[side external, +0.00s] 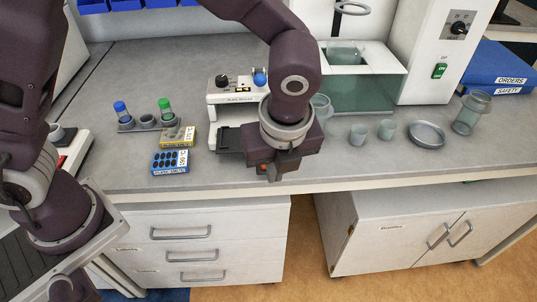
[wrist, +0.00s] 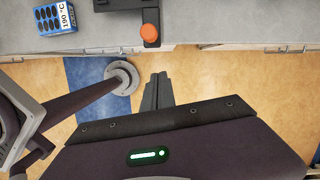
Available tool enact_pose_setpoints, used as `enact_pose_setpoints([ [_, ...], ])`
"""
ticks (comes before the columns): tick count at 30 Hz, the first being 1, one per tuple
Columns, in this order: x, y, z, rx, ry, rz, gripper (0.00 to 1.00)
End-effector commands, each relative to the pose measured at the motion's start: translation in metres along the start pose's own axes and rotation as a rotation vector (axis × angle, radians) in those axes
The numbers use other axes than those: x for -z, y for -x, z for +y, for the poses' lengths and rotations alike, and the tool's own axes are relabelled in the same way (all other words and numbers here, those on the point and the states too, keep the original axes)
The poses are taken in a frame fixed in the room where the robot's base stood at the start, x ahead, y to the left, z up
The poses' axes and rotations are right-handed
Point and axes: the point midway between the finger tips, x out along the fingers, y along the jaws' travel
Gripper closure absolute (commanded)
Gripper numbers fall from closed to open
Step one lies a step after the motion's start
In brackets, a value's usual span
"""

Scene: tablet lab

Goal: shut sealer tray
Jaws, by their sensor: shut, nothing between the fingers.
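The sealer (side external: 232,93) is a white bench unit with a black knob and a blue knob on top. Its dark tray (side external: 229,140) sticks out at the front, left of my gripper. My gripper (side external: 273,174) is shut and empty, pointing down at the bench's front edge. In the wrist view its fingertips (wrist: 160,78) are on the room side of the handle, apart from it. My wrist hides the sealer's right part.
A blue block marked with a temperature (side external: 170,162) and a yellow one (side external: 178,137) lie left of the tray. A tube rack (side external: 146,122) stands behind them. Beakers (side external: 358,133) and a dish (side external: 427,134) stand to the right. Drawers (side external: 190,245) are below.

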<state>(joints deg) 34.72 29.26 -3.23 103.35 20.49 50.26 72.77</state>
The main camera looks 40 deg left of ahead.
Motion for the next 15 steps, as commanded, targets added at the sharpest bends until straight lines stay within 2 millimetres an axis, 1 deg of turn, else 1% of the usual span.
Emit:
enact_pose_setpoints([
  [1, 0.0, -0.01, 0.002, -0.005, -0.001, -0.001, 1.0],
  [3, -0.014, -0.012, 0.0, 0.0, 0.006, -0.001, 1.0],
  [7, -0.03, -0.016, 0.0, 0.0, 0.004, 0.001, 1.0],
  [11, -0.038, -0.018, 0.0, 0.0, 0.004, 0.001, 1.0],
  [15, -0.039, -0.018, 0.0, 0.0, 0.002, 0.001, 1.0],
])
